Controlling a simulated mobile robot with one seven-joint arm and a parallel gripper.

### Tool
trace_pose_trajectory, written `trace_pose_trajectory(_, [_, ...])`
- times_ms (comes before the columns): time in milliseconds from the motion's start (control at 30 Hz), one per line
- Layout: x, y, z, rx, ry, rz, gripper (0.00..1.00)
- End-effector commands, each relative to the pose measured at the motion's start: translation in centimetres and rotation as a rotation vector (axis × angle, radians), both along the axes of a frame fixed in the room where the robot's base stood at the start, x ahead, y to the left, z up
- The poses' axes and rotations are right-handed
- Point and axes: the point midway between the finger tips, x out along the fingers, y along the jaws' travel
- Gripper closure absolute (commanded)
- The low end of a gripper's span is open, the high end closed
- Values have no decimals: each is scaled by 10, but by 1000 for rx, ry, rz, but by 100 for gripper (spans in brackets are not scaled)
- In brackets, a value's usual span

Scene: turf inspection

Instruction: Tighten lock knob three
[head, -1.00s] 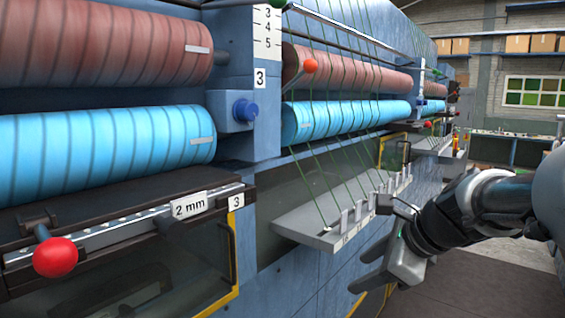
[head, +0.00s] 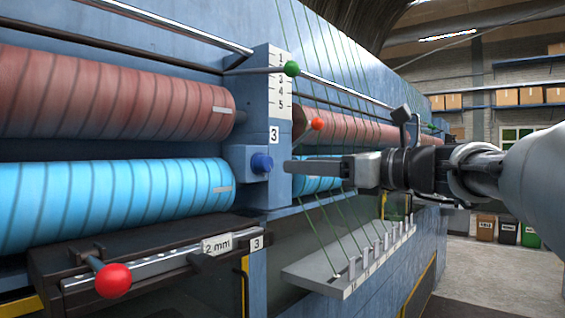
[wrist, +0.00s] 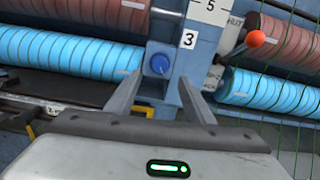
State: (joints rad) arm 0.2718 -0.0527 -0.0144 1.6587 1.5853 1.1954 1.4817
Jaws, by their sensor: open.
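Lock knob three is the blue knob (head: 262,163) on the blue post, just below the white label "3" (head: 273,135). In the wrist view the blue knob (wrist: 158,64) shows ahead, between the two fingers and nearer the left one. My gripper (head: 287,166) reaches in from the right at about the knob's height, with its fingertips close to the post. In the wrist view my gripper (wrist: 158,88) is open, with nothing between its fingers. The fingers do not appear to touch the knob.
Green strands run down to a grey tray (head: 318,278) below my gripper. Red (head: 110,100) and cyan rollers (head: 110,202) flank the post. Another red ball handle (head: 113,281) is lower left.

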Motion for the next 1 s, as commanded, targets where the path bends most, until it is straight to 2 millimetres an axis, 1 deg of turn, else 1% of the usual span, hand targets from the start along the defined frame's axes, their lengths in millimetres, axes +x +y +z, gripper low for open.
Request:
trace_pose_trajectory(33, [7, 11, 1, 0, 1, 4, 52])
trace_pose_trajectory(200, [30, 39, 1, -1, 2, 3, 52])
trace_pose_trajectory(400, [50, 64, 0, -2, 1, 2, 52])
trace_pose_trajectory(600, [59, 76, 0, -1, 0, 0, 52])
trace_pose_trajectory(867, [60, 77, -1, -2, -1, -1, 52])
trace_pose_trajectory(900, [60, 77, -1, -2, -1, -1, 54])
trace_pose_trajectory(967, [60, 77, -1, -3, 0, -1, 64])
trace_pose_trajectory(1000, [60, 77, -1, -3, 0, -1, 70])
